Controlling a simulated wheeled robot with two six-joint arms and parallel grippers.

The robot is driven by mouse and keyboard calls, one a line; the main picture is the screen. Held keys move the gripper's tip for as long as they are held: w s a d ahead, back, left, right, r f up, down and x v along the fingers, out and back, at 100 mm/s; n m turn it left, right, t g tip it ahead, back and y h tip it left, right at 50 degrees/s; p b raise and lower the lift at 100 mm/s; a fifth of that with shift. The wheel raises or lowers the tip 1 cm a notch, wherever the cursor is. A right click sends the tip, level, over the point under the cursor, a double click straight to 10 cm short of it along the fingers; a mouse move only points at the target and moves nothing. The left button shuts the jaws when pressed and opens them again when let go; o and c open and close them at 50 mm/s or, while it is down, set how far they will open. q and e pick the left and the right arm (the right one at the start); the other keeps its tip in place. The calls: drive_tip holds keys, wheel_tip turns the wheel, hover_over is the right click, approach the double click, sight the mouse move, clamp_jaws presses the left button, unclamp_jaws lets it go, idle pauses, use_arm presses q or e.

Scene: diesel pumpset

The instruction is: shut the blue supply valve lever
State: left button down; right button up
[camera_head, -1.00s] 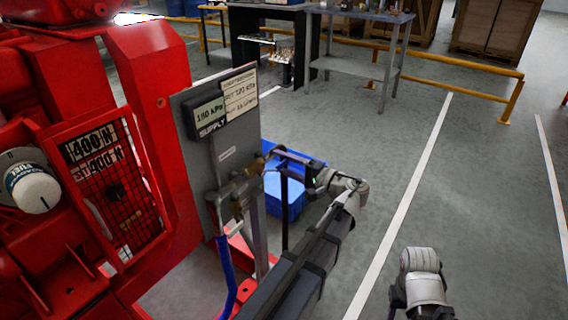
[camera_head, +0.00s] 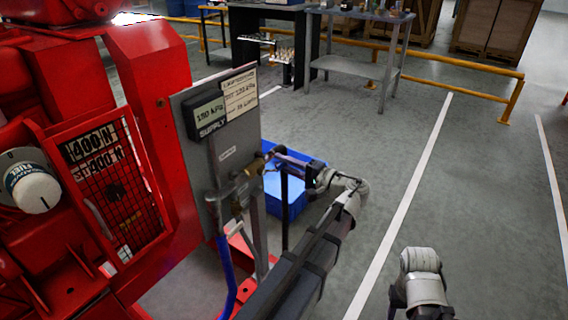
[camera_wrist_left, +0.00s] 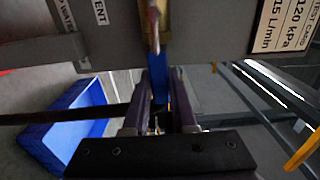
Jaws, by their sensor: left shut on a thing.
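The blue supply valve lever (camera_wrist_left: 159,84) shows in the left wrist view between my left gripper's fingers (camera_wrist_left: 160,98), which are shut on it. It runs from the brass valve fitting at the top of that view. In the head view, my left gripper (camera_head: 277,156) is beside the brass valve (camera_head: 252,170) at the right edge of the grey panel (camera_head: 222,160); the lever cannot be made out there. A display on the panel (camera_head: 208,117) appears to read about 150 kPa. My right gripper is out of view; only part of that arm shows at the lower right.
The red pumpset (camera_head: 160,100) fills the left side. A blue bin (camera_head: 290,203) stands on the floor behind my left gripper, and a blue hose (camera_head: 227,275) hangs below the valve. A workbench (camera_head: 360,45) and yellow rails (camera_head: 450,68) are farther back. The floor at right is clear.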

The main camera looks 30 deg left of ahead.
sight(280, 164)
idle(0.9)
use_arm(q)
drive_tip(key=r+n+p, duration=0.1)
drive_tip(key=n+p, duration=0.1)
drive_tip(key=r+n, duration=0.1)
drive_tip(key=n, duration=0.1)
drive_tip(key=shift+s+r+p, duration=0.25)
drive_tip(key=shift+r+p, duration=0.1)
drive_tip(key=shift+p, duration=0.05)
drive_tip(key=n, duration=0.1)
drive_tip(key=s+r+n+p, duration=0.1)
drive_tip(key=n, duration=0.1)
drive_tip(key=r+n+p, duration=0.1)
drive_tip(key=shift+s+r+n, duration=0.15)
drive_tip(key=shift+s+n, duration=0.15)
drive_tip(key=s+n, duration=0.1)
drive_tip(key=n, duration=0.1)
drive_tip(key=s+r+n+p, duration=0.1)
drive_tip(key=n, duration=0.1)
drive_tip(key=shift+s+a+r+n+p, duration=0.15)
drive_tip(key=shift+n+p, duration=0.15)
drive_tip(key=shift+s+r+n, duration=0.1)
drive_tip(key=shift+s+n, duration=0.5)
drive_tip(key=shift+n, duration=0.4)
drive_tip(key=shift+s+r+n, duration=0.1)
drive_tip(key=shift+s+n, duration=0.45)
drive_tip(key=shift+n, duration=0.45)
drive_tip(key=shift+s, duration=0.1)
